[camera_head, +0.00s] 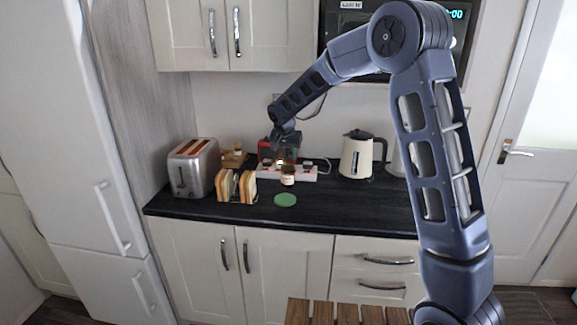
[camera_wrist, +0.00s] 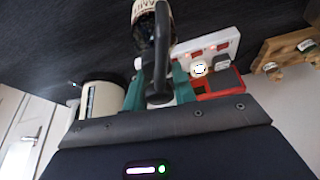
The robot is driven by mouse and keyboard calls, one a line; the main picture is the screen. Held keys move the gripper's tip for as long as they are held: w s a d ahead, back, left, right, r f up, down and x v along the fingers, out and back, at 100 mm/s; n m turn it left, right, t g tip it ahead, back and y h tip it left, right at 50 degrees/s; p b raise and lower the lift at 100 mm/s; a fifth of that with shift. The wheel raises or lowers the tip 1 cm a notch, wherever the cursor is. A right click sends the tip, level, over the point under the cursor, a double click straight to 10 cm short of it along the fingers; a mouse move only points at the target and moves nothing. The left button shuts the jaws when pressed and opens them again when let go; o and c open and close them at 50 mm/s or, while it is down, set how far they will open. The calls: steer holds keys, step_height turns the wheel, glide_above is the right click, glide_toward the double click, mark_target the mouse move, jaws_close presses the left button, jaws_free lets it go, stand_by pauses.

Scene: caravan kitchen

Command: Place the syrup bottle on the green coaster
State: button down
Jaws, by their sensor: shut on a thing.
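The syrup bottle (camera_head: 288,177), small and dark with a pale label, is upright behind the green coaster (camera_head: 285,200). My gripper (camera_head: 285,152) reaches down over the bottle from above and is shut on it. In the wrist view the labelled bottle (camera_wrist: 147,25) shows at the top edge, in the grip of my gripper (camera_wrist: 157,62). The coaster is a flat green disc near the counter's front edge, bare on top. It is not visible in the wrist view. I cannot tell whether the bottle touches the counter.
A white power strip (camera_head: 302,173) lies behind the bottle. A toast rack with bread (camera_head: 236,187) and a steel toaster (camera_head: 191,168) stand left. A cream kettle (camera_head: 356,156) stands right. The dark counter (camera_head: 325,208) is clear right of the coaster.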

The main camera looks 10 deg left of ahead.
mark_target(289, 164)
steer(key=shift+f, duration=2.6)
steer(key=c, duration=1.1)
jaws_free()
steer(key=shift+c, duration=0.2)
steer(key=v, duration=1.2)
